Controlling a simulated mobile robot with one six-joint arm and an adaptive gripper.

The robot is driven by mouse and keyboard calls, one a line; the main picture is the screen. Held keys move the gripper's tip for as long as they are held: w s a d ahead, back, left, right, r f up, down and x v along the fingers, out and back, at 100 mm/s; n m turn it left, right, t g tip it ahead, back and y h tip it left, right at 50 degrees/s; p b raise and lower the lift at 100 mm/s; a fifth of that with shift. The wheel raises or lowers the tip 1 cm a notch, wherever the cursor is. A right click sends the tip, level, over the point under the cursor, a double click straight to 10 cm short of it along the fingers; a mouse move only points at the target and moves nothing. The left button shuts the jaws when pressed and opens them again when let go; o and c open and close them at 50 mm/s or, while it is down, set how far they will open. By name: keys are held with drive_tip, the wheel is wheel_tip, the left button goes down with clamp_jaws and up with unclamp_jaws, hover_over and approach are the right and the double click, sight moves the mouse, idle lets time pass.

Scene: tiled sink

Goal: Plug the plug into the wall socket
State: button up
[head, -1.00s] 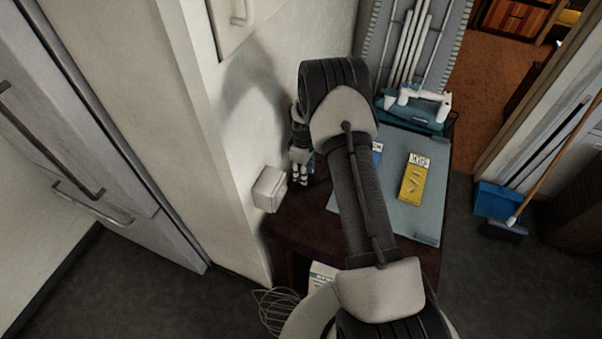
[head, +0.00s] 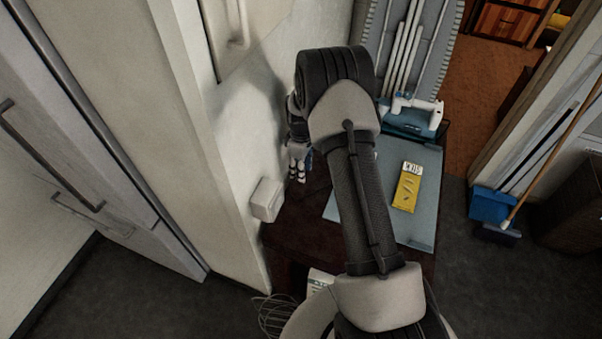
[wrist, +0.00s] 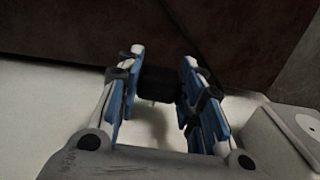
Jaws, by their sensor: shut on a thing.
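My gripper (head: 298,165) is close to the wall, just beyond a white wall box (head: 267,200). In the wrist view my gripper (wrist: 162,60) is shut on a black plug (wrist: 158,82), held between its blue and white fingers. A small light pin shows below the plug, towards the pale wall, with a gap between. A dark cord runs up behind the fingers. The white box, which looks like the wall socket, also shows at the right edge of the wrist view (wrist: 280,140); the plug is beside it and apart. In the head view the plug is hidden.
A dark red table (head: 296,238) stands against the wall, with a grey-blue mat (head: 425,222) and a yellow box (head: 407,188) on it. A wire basket (head: 277,315) is on the floor below. The pale wall (head: 245,130) is close on the left.

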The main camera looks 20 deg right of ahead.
drive_tip(key=s+d+p, duration=0.3)
drive_tip(key=s+d, duration=1)
drive_tip(key=s, duration=0.1)
drive_tip(key=shift+d+f, duration=0.1)
drive_tip(key=shift+d, duration=0.3)
